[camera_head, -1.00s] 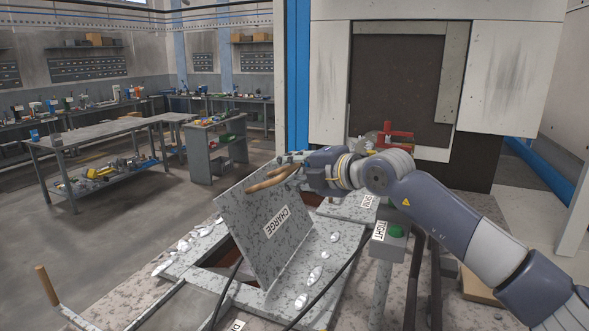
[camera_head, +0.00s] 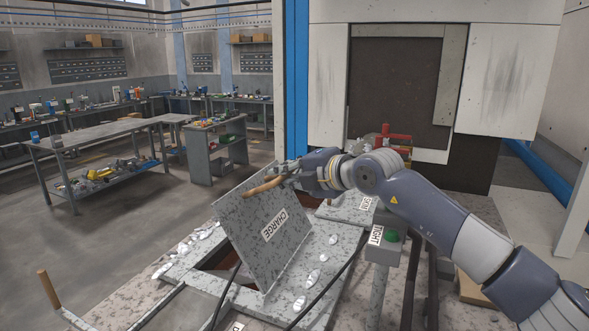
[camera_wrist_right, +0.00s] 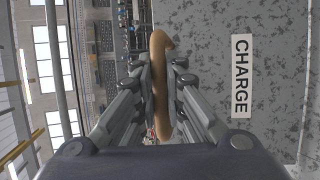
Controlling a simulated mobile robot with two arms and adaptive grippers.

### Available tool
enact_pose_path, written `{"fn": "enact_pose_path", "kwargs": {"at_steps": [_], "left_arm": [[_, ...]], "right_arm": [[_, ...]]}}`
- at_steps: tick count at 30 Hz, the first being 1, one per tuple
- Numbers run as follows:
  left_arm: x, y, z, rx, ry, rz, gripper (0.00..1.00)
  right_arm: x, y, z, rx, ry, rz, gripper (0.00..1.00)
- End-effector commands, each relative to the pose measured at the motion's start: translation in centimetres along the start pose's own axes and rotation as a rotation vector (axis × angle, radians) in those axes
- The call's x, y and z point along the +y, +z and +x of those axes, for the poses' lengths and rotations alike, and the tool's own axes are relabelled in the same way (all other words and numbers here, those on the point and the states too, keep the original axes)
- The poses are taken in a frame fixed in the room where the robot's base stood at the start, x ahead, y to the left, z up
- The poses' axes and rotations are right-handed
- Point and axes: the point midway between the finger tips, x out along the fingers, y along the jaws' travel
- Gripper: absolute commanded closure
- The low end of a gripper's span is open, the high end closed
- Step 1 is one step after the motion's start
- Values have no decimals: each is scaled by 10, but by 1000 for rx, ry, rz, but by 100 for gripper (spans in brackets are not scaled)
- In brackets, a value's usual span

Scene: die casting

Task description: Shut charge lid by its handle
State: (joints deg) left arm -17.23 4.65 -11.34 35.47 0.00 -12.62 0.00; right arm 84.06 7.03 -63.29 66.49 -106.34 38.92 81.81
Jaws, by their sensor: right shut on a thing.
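The charge lid (camera_head: 262,232) is a speckled grey plate with a white CHARGE label. It stands raised and tilted over a dark opening (camera_head: 215,256) in the furnace top. Its tan curved handle (camera_head: 262,188) is near the upper edge. My right gripper (camera_head: 282,175) reaches in from the right and is shut on the handle. In the right wrist view the handle (camera_wrist_right: 158,85) runs between the two fingers, with the lid (camera_wrist_right: 275,60) beside it on the right. My left gripper is not in view.
A post with a green button (camera_head: 390,237) stands right of the lid, with a TIGHT label. Dark cables cross the furnace top. Pale metal splashes (camera_head: 313,278) lie around the opening. Another wooden handle (camera_head: 47,288) rises at the lower left. Workbenches (camera_head: 100,138) stand far behind.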

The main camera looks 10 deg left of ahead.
Motion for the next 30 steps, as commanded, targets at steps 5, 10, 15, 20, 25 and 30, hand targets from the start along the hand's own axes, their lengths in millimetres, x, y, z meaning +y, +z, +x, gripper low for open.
{"fn": "enact_pose_path", "kwargs": {"at_steps": [5,10,15,20,25,30], "left_arm": [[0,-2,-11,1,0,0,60],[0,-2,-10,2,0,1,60],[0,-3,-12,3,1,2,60],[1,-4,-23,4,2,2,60],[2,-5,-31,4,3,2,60],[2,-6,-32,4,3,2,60]], "right_arm": [[4,-4,8,2,-39,-16,100],[2,-5,9,2,-43,-18,100],[4,-6,10,3,-47,-20,100],[7,-9,17,3,-79,-33,100],[7,-12,24,4,-117,-47,100],[5,-13,27,3,-130,-53,100]]}}
